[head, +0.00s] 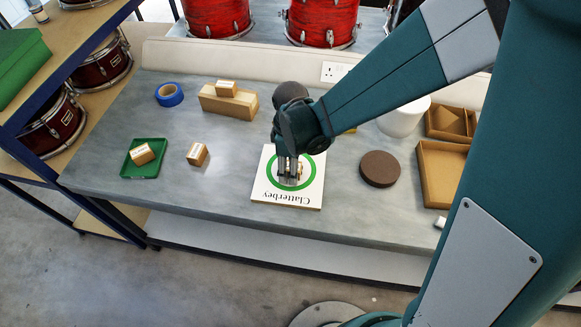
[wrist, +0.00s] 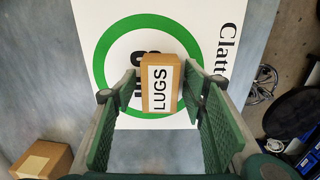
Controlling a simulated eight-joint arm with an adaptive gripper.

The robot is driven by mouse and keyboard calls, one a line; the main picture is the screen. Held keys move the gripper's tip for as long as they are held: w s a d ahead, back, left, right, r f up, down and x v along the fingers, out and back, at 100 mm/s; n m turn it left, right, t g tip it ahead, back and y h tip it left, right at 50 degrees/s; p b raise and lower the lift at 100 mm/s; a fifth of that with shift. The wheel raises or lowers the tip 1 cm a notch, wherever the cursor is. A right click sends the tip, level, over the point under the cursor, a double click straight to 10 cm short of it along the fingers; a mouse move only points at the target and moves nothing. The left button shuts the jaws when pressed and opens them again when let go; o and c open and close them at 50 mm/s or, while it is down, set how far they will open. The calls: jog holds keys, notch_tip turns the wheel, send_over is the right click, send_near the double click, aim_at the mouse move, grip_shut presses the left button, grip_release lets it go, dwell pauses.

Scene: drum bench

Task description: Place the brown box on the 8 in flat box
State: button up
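The 8 in flat box (head: 268,184) is white with a green ring and the name Clatterbey. It lies on the bench, and its printed top fills much of the wrist view (wrist: 100,18). A small brown box labelled LUGS (wrist: 161,87) is over the ring and covers part of the print; it appears to rest on the flat box. My gripper (head: 289,174) is low over the flat box, its green pads on either side of the brown box. In the wrist view narrow gaps show between pads and box, so the gripper looks open around it.
Another small box (head: 198,154) stands left of the flat box. A green tray (head: 158,172) holds one more, and a wooden block (head: 235,107) bears another. Blue tape (head: 169,94) lies at back left. A brown disc (head: 380,168) and cardboard trays (head: 437,194) are at right.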

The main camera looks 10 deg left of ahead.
jog(key=shift+r, duration=0.1)
dwell(0.3)
notch_tip(320, 180, up, 12)
jog(key=p, duration=0.2)
dwell(0.7)
jog(key=shift+r, duration=0.1)
dwell(0.7)
jog(key=d+r+m+t+y, duration=0.1)
jog(key=d+r+m, duration=0.35)
jog(key=d, duration=0.35)
jog(key=d+r+m+t, duration=0.2)
jog(key=d+r+m, duration=0.1)
jog(key=d+r, duration=0.3)
jog(key=s+d+r+m+t, duration=0.1)
jog(key=s+d+m, duration=0.2)
jog(key=d, duration=0.3)
jog(key=s+d+r+m+t, duration=0.1)
jog(key=s+d+r+m, duration=0.1)
jog(key=d+m, duration=0.2)
jog(key=s+d+r+m+t+h, duration=0.1)
jog(key=s+d+m+t, duration=0.1)
jog(key=d, duration=0.6)
jog(key=shift+s+r+m, duration=0.15)
jog(key=shift+s+m, duration=0.6)
jog(key=shift+s, duration=0.1)
